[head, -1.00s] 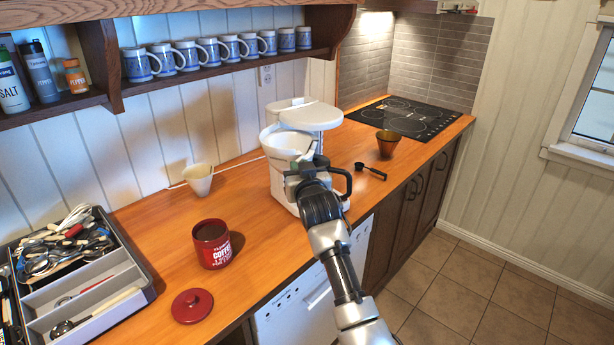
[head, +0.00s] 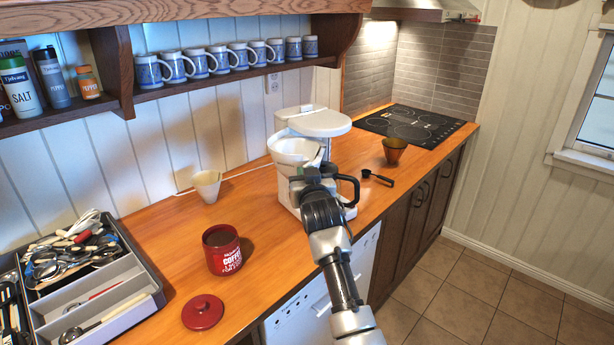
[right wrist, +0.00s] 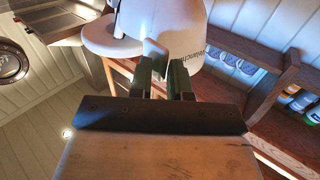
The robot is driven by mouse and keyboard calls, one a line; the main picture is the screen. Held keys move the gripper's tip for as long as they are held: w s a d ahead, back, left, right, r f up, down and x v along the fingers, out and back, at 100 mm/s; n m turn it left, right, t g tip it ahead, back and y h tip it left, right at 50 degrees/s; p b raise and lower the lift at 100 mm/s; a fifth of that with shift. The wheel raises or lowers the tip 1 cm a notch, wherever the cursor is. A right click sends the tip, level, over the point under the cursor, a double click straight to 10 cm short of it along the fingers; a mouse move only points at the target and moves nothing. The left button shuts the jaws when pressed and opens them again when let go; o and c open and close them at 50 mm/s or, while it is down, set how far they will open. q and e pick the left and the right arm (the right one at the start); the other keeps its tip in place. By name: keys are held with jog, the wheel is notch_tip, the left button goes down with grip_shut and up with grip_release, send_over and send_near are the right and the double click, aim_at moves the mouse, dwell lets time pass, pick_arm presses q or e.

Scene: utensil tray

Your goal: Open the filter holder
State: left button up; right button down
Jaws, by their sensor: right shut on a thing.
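The white coffee machine (head: 318,124) stands on the wooden counter. Its white filter holder (head: 288,148) shows an open, round top below and left of the machine's round top plate. In the right wrist view the white holder body (right wrist: 178,22) with dark lettering is right in front of the fingers. My right gripper (head: 316,168) is at the front of the filter holder, and in the right wrist view (right wrist: 163,76) it is shut on a small light part of it. The arm hides part of the machine's front. My left gripper is not in view.
A black handle (head: 350,188) sticks out beside my right gripper. A black scoop (head: 377,177) and a brown cup (head: 394,150) lie to the right. A white filter cone (head: 207,185), red coffee tin (head: 222,254), red lid (head: 203,312) and utensil tray (head: 140,268) are left.

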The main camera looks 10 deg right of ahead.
jog(key=shift+r, duration=0.1)
dwell(0.5)
jog(key=c, duration=1.5)
grip_release()
jog(key=shift+a, duration=0.1)
